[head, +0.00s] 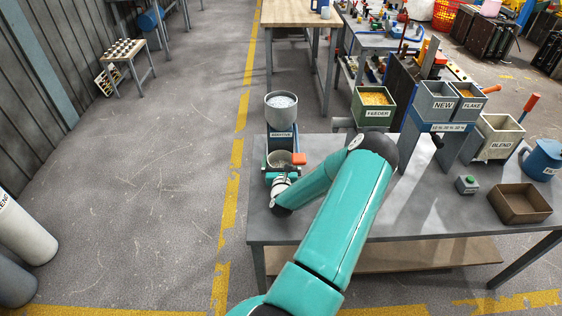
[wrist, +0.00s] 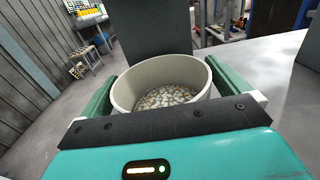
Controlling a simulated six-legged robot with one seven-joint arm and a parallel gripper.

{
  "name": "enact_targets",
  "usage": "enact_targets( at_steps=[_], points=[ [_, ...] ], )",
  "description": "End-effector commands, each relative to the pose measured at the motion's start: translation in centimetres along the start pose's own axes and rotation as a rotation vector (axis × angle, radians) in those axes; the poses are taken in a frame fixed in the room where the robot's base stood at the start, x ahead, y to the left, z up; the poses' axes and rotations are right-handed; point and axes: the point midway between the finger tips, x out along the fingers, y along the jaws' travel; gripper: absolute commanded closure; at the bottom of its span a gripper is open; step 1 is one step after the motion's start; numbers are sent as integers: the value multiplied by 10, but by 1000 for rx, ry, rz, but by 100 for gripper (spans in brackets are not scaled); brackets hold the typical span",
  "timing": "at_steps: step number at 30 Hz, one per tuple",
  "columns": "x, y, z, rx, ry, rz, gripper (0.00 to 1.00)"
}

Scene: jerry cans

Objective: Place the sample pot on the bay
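The sample pot (wrist: 150,104) is a pale, round, open cup with light and brown pellets inside. It is upright in the wrist view, with a green finger against each side. In the head view the pot (head: 279,159) is at the table's left end, below the grey additive hopper (head: 281,108). My gripper (wrist: 160,92) is shut on the pot; it also shows in the head view (head: 281,174). The pot's underside is hidden, so I cannot tell whether it rests on anything. No label marks a bay, and I cannot tell which spot it is.
Farther right on the grey table (head: 400,222) stand the green feeder bin (head: 373,108), the NEW and FLAKE hoppers, the blend bin (head: 497,138), a brown tray (head: 520,204) and a blue jug.

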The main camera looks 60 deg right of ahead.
Motion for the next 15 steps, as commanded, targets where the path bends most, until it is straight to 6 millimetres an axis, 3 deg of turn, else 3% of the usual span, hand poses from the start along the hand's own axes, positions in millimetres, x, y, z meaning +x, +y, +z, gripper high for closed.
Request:
enact_targets(
  at_steps=[8,15],
  points=[
    [-2,0,3,0,1,0,0],
    [-41,0,2,2,4,0,0]
  ],
)
